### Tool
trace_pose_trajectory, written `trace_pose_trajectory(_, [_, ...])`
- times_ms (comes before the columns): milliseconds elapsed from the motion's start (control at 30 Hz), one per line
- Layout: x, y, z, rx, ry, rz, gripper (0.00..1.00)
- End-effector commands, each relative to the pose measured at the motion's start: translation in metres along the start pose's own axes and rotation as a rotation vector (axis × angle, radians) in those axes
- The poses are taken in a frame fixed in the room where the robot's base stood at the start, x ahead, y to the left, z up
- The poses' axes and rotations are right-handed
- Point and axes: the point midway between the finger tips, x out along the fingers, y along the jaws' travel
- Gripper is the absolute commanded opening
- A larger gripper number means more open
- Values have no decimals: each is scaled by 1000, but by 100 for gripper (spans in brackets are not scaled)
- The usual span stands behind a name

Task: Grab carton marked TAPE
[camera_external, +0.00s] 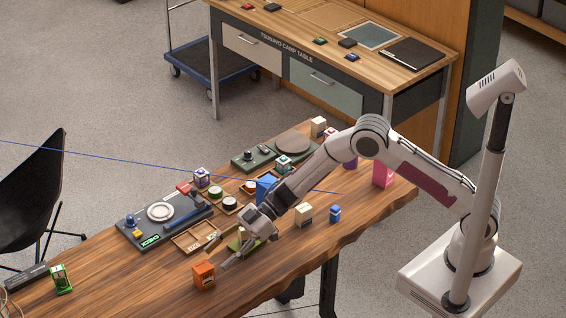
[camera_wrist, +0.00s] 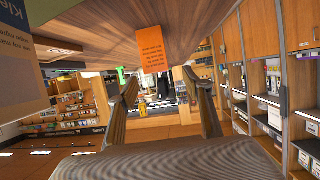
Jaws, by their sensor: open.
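My gripper (camera_external: 218,253) is open and low over the near side of the wooden table; its two fingers also show in the wrist view (camera_wrist: 160,85), apart with nothing between them. An orange carton (camera_external: 204,276) stands on the table just beyond the fingertips. In the wrist view the orange carton (camera_wrist: 152,49) appears upside down, ahead of the gap between the fingers, with small dark print on its face. I cannot read the word TAPE on any carton. Other cartons include a beige one (camera_external: 304,214), a small blue one (camera_external: 335,213) and a green one (camera_external: 61,280).
A shallow wooden tray (camera_external: 193,238) lies beside the gripper. Behind it is a dark check board (camera_external: 165,215) with a round white dish. A pink carton (camera_external: 383,174) stands near the arm. Bare table surrounds the orange carton's front and left.

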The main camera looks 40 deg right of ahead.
Motion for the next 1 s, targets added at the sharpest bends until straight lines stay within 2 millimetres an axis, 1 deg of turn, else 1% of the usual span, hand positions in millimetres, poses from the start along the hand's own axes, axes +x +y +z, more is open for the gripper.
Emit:
trace_pose_trajectory(100, [10,0,1,0,-1,0,50])
trace_pose_trajectory(233, [17,0,1,1,-1,0,50])
trace_pose_trajectory(567, [18,0,1,1,-1,0,50])
trace_pose_trajectory(733, [23,1,1,1,-1,-1,50])
trace_pose_trajectory(867, [32,2,2,0,0,-1,50])
trace_pose_trajectory(1000, [45,4,4,1,-1,0,50])
